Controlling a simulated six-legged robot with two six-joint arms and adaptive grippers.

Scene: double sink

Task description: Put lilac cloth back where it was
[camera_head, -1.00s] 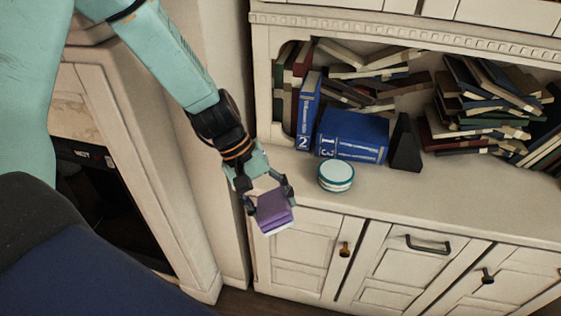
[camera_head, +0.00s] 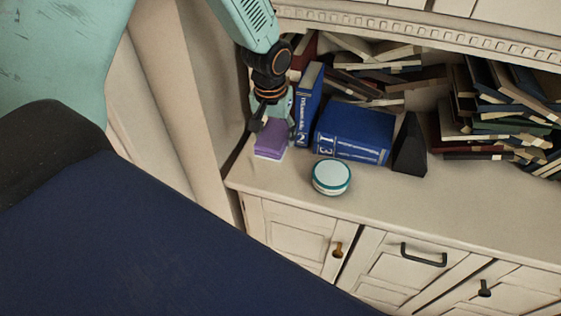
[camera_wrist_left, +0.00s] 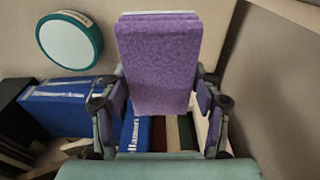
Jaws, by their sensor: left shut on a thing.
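The lilac cloth (camera_head: 270,139) is a folded, block-like purple bundle with a pale layer at its bottom. In the head view it is at the left end of the cabinet top, left of the blue books. My left gripper (camera_head: 272,122) is shut on it from behind and above. In the left wrist view the cloth (camera_wrist_left: 158,62) stands between the two fingers (camera_wrist_left: 160,100). I cannot tell whether its underside touches the cabinet top. My right gripper is not in view.
A round white and teal tin (camera_head: 331,177) sits right of the cloth, near the front edge. An upright blue book (camera_head: 309,104) and a larger blue volume (camera_head: 352,133) stand close on the right, then a black wedge (camera_head: 409,146). The cabinet top (camera_head: 430,205) is clear in front.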

